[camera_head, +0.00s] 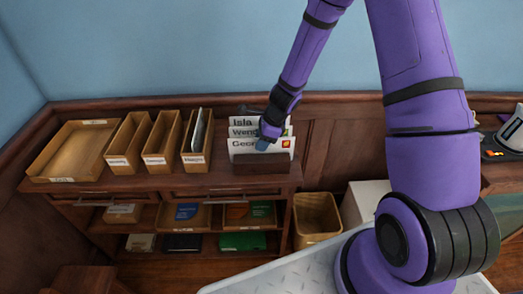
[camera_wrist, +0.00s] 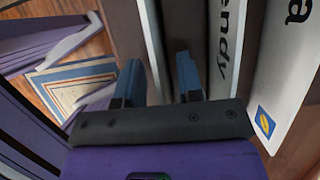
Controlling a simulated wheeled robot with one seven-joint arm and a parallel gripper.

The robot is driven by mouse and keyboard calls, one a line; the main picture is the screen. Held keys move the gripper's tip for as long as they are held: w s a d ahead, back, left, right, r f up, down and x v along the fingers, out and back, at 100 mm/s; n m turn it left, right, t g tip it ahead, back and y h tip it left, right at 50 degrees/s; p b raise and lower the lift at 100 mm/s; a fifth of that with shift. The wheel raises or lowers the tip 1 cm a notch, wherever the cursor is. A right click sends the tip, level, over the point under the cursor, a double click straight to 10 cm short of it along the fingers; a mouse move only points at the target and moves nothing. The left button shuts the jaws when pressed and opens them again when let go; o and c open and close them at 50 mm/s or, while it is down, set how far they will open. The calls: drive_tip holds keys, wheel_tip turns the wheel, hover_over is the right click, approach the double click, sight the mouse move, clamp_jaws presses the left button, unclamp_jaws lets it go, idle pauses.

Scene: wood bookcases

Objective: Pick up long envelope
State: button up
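Several white envelopes stand upright in a dark wooden holder (camera_head: 264,167) on the bookcase top. The front one, reading "Geor…" (camera_head: 243,146), has an orange stamp; behind it are "Wen…" (camera_head: 241,132) and "Isla" (camera_head: 239,121). I cannot tell which is the long one. The "…ndy" envelope (camera_wrist: 225,45) is right of the fingers. Contact is unclear.
Left of the holder stand several wooden file boxes (camera_head: 163,139) and a flat wooden tray (camera_head: 73,150). Shelves below hold boxes and books, including a green one (camera_head: 243,241). A wooden bin (camera_head: 317,216) stands at right. The wall is close behind.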

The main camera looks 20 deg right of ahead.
clamp_jaws()
idle(0.3)
drive_tip(key=shift+r, duration=5)
